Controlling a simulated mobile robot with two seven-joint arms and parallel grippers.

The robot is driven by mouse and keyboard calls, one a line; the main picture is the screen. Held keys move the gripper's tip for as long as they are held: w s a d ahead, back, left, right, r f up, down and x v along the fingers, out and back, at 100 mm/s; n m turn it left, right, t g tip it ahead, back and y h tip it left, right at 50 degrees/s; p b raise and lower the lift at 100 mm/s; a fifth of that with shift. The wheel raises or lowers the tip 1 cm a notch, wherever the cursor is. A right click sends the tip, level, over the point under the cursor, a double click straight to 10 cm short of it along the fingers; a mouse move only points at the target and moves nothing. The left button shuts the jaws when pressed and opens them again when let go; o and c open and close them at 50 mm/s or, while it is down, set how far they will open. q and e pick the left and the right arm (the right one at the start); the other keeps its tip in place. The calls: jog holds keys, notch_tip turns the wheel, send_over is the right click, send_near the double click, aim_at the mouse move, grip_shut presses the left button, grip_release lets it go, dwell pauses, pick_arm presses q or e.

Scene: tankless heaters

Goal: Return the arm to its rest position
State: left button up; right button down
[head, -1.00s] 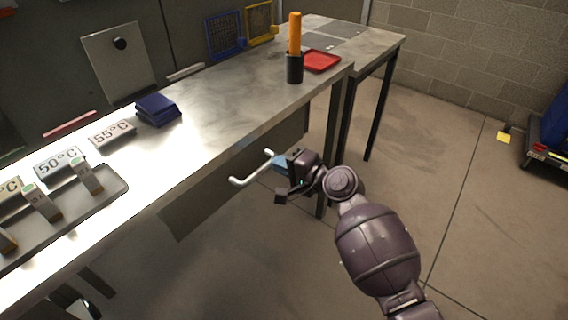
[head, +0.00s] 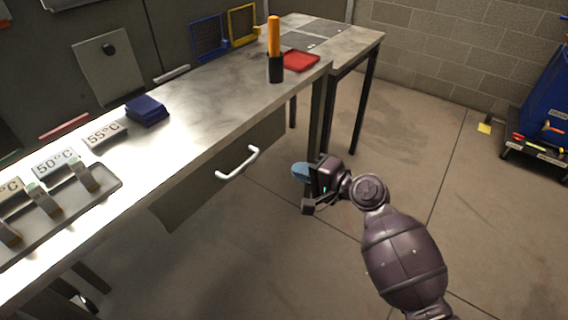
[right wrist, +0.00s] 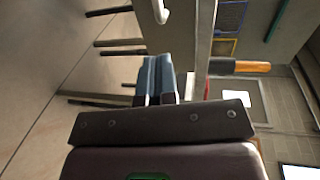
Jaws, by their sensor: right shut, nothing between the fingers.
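My right gripper (head: 301,172) is in front of the workbench, below the level of its top, with its blue fingers pointing left toward the drawer side. In the right wrist view the two blue fingers (right wrist: 156,80) lie together with nothing between them. The gripper is apart from the white drawer handle (head: 238,163), with a clear gap between them. The handle also shows at the top of the right wrist view (right wrist: 160,10). My left gripper is not in view.
The metal workbench (head: 205,95) bears an orange-handled tool in a black holder (head: 275,68), a red tray (head: 300,61), blue pads (head: 147,110) and temperature signs. Bench legs (head: 322,115) stand just behind the gripper. The floor (head: 490,220) to the right is open, up to a blue cart (head: 545,125).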

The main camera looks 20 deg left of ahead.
jog(key=shift+v, duration=1.3)
jog(key=s+d+f+n+t+h+p, duration=0.1)
jog(key=s+d+f+t+h+p, duration=0.25)
jog(key=s+d, duration=0.55)
jog(key=s+d+f+t+h+p, duration=0.25)
jog(key=s+d+f+h, duration=0.3)
jog(key=d, duration=0.65)
pick_arm(q)
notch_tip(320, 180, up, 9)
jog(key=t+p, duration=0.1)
jog(key=p, duration=0.3)
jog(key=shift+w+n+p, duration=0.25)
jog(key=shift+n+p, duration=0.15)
pick_arm(e)
jog(key=s+d+r+n+h, duration=0.1)
jog(key=s+d+n+h, duration=0.1)
jog(key=s+d, duration=0.5)
jog(key=s+d+r+n+h, duration=0.1)
jog(key=s+d+n+h, duration=0.1)
jog(key=s+d, duration=0.6)
jog(key=s+h, duration=0.1)
jog(key=s, duration=0.5)
jog(key=shift+s+d+h, duration=0.3)
jog(key=shift+s+h, duration=0.1)
